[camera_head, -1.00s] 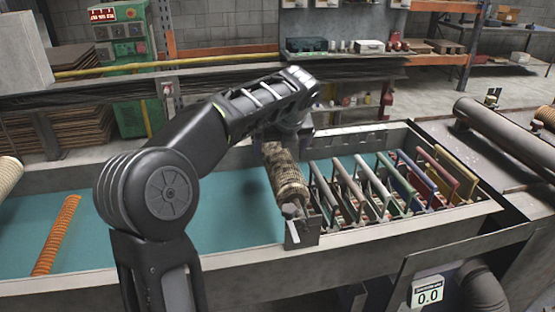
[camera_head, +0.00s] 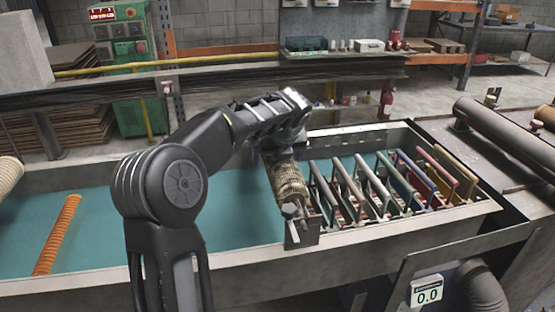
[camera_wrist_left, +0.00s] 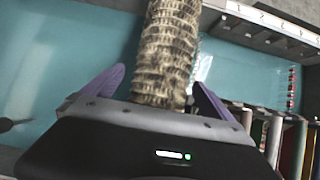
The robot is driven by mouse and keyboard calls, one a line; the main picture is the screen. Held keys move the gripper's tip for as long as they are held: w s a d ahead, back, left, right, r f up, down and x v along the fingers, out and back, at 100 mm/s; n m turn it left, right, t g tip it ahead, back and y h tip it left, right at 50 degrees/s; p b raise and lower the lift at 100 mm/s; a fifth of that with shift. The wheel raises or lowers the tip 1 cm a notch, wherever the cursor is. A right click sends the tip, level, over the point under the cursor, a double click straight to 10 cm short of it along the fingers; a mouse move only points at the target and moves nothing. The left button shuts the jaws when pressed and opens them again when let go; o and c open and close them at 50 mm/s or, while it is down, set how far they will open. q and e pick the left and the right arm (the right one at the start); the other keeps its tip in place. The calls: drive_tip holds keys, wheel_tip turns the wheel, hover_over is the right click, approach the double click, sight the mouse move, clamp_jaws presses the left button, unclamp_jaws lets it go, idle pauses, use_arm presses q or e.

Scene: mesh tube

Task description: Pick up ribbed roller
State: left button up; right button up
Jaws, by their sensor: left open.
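The ribbed roller (camera_head: 287,180), brownish and banded, lies in the trough beside the row of coloured frames, its near end at a grey metal bracket (camera_head: 302,232). In the left wrist view the roller (camera_wrist_left: 168,50) runs between the two purple fingers of my left gripper (camera_wrist_left: 159,78). The fingers are open, one on each side of it. I cannot tell whether either finger touches it. In the head view my left arm comes down over the roller's far end and hides the fingers. My right gripper is not in view.
Several coloured frames (camera_head: 408,183) stand close to the right of the roller. An orange ribbed tube (camera_head: 57,235) lies at the left on the trough's teal floor (camera_head: 105,225), which is mostly clear. The trough's near wall (camera_head: 240,258) and far wall bound the space.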

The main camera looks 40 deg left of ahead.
use_arm(q)
drive_tip(key=shift+c, duration=0.4)
clamp_jaws()
drive_tip(key=shift+r, duration=0.15)
idle(0.9)
